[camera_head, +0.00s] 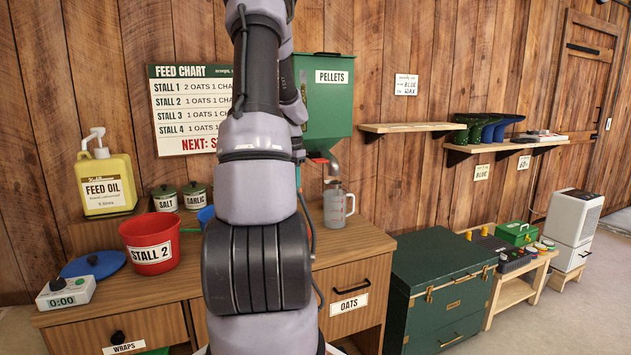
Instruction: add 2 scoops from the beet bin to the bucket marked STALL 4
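No bin marked beet and no bucket marked STALL 4 can be read in this view. A red bucket marked STALL 2 (151,243) stands upright on the wooden counter at the left. A blue object (206,217) shows beside it, mostly hidden behind my arm, so I cannot tell what it is. The feed chart (182,105) on the wall lists STALL 1 to STALL 4; my arm covers the ends of its lines. My arm rises through the middle of the picture and leaves at the top edge. My gripper is out of view.
The counter holds a feed oil jug (103,175), salt (165,198) and garlic (195,195) jars, a blue lid (93,264), a timer (66,292) and a clear jug (338,206) below the pellets dispenser (329,107). Right are a green chest (440,285) and low bench (506,290).

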